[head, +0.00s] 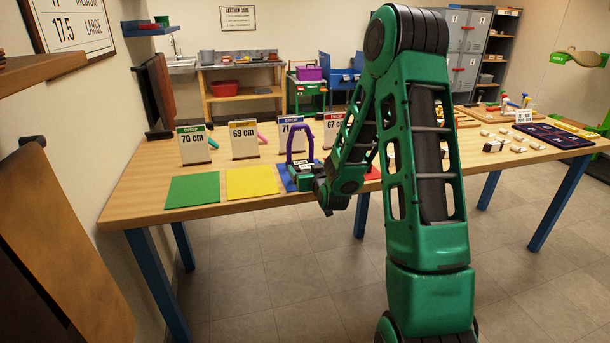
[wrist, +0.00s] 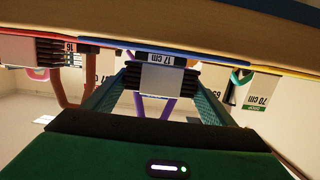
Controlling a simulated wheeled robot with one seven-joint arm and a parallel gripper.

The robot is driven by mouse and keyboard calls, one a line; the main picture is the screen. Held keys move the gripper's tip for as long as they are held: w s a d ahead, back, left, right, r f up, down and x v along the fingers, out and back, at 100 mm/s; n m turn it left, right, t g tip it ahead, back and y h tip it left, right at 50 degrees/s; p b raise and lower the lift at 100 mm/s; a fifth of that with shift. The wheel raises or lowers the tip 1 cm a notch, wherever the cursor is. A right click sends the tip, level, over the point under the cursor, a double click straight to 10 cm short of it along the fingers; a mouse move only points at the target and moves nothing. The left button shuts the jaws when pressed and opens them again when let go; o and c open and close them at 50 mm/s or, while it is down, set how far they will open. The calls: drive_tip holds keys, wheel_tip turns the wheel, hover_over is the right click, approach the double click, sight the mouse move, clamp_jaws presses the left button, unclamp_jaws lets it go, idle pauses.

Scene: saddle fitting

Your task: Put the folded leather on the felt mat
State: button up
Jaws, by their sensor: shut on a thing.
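A purple arched loop (head: 297,140), likely the folded leather, stands upright at the blue mat (head: 287,181) in the head view. In the wrist view its purple legs (wrist: 167,107) join a pale block with dark ridged sides (wrist: 158,79) and a "17 cm" label. My gripper (wrist: 158,74) is shut on this block, one finger on each side. In the head view my gripper (head: 305,174) covers much of the blue mat. I cannot tell whether the block touches the mat. A green mat (head: 193,189), a yellow mat (head: 252,181) and a partly hidden red mat (head: 372,173) lie alongside.
Cards stand behind the mats, including "70 cm" (head: 197,145) and "69 cm" (head: 243,140). A brown loop with a "16" block (wrist: 68,47) stands by the red mat in the wrist view. Small blocks and a dark board (head: 555,135) occupy the right. The green and yellow mats are bare.

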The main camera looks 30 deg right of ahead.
drive_tip(key=shift+f, duration=0.75)
drive_tip(key=o, duration=1.1)
drive_tip(key=shift+o, duration=0.2)
drive_tip(key=shift+s, duration=0.1)
